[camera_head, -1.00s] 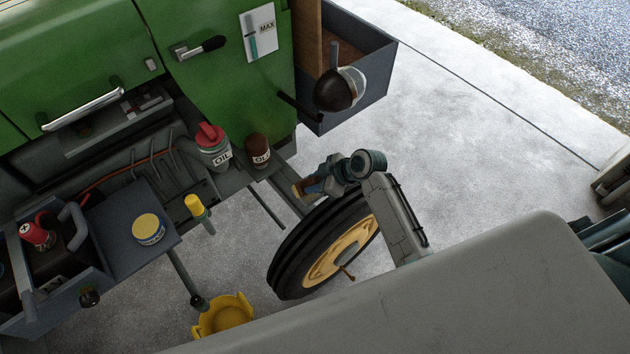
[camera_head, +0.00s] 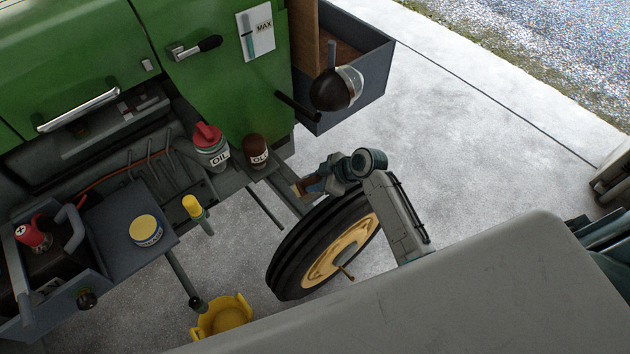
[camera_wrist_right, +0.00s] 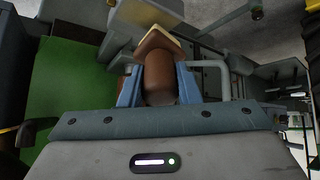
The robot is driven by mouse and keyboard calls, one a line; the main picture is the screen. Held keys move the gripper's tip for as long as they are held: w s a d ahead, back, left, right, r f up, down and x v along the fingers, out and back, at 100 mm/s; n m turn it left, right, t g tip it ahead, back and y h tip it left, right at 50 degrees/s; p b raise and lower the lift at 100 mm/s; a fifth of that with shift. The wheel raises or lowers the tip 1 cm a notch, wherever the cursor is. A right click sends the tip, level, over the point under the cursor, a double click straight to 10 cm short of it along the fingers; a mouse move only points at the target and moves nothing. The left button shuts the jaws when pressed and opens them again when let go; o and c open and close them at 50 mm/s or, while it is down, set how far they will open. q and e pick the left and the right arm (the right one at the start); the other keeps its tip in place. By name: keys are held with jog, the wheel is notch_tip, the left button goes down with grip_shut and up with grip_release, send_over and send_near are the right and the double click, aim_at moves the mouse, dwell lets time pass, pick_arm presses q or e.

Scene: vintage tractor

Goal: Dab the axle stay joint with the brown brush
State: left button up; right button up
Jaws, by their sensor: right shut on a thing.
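My right gripper (camera_head: 308,186) is shut on the brown brush (camera_head: 299,188), just above the front wheel, beside the dark axle beam (camera_head: 290,197). In the right wrist view, the blue fingers of the right gripper (camera_wrist_right: 158,88) clasp the brush's brown handle (camera_wrist_right: 160,75). Its wider head with a pale edge (camera_wrist_right: 158,43) points away from the gripper, toward a grey block. I cannot tell whether the bristles touch anything. The axle stay joint is not clearly distinguishable; the arm and brush may cover it. My left gripper is not in view.
The tyre (camera_head: 290,262) is close below the right gripper. An oil can (camera_head: 211,152) and a brown oil bottle (camera_head: 257,150) stand on the ledge to the left. A yellow-lidded tin (camera_head: 145,231) and a yellow bucket (camera_head: 222,317) are farther left. Open concrete lies right.

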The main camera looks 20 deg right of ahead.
jog(key=shift+a, duration=0.15)
jog(key=shift+s+a, duration=0.3)
jog(key=shift+a, duration=0.45)
jog(key=shift+d+f, duration=0.1)
jog(key=shift+w+d, duration=0.3)
jog(key=shift+d, duration=0.55)
jog(key=shift+s+a, duration=0.1)
jog(key=shift+a, duration=0.05)
jog(key=shift+s+a+p, duration=0.25)
jog(key=shift+a+p, duration=0.1)
jog(key=shift+a, duration=0.45)
jog(key=shift+w+d, duration=0.1)
jog(key=shift+d, duration=0.1)
